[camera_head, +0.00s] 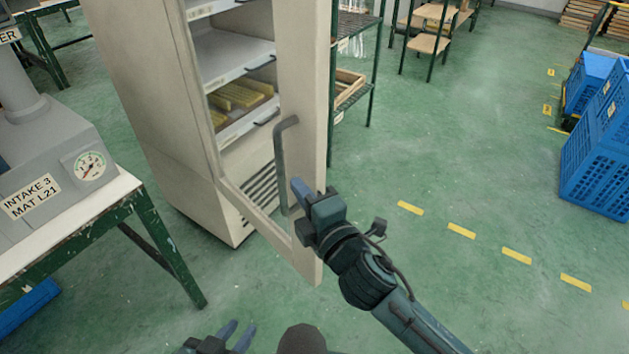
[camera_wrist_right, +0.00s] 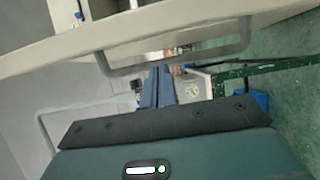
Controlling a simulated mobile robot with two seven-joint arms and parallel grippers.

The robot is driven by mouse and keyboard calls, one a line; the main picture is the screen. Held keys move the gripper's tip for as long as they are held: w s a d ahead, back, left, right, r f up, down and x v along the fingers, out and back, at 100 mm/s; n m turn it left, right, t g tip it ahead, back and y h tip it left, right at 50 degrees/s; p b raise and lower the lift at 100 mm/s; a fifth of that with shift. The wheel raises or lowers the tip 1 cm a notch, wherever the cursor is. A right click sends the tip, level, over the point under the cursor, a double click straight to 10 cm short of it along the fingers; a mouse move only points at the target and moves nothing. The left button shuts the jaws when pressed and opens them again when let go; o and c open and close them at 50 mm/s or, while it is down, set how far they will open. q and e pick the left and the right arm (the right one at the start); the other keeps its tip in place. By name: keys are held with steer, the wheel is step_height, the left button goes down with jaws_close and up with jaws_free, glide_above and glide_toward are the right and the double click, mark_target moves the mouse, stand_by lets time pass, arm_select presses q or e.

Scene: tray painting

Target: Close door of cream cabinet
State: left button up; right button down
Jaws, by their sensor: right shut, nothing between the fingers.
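The cream cabinet (camera_head: 158,110) stands at the left centre. Its door (camera_head: 304,80) is open, swung out towards me, and shelves with yellow items show through its framed opening. The door's grey bar handle (camera_head: 281,165) is upright in the head view; it also shows in the right wrist view (camera_wrist_right: 175,65). My right gripper (camera_head: 300,188) is shut and empty, its fingertips close beside the handle's lower part. In the right wrist view its closed fingers (camera_wrist_right: 157,85) point towards the handle; contact cannot be told. My left gripper (camera_head: 236,335) is low in the head view, its fingers apart, away from the door.
A grey machine with a gauge (camera_head: 90,165) stands on a green-legged table (camera_head: 125,195) at the left. Blue crates (camera_head: 600,150) stand at the far right. A shelf rack (camera_head: 355,80) is behind the door. Green floor with yellow dashes is clear at the right.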

steer(key=shift+w+d, duration=0.85)
steer(key=shift+d, duration=0.3)
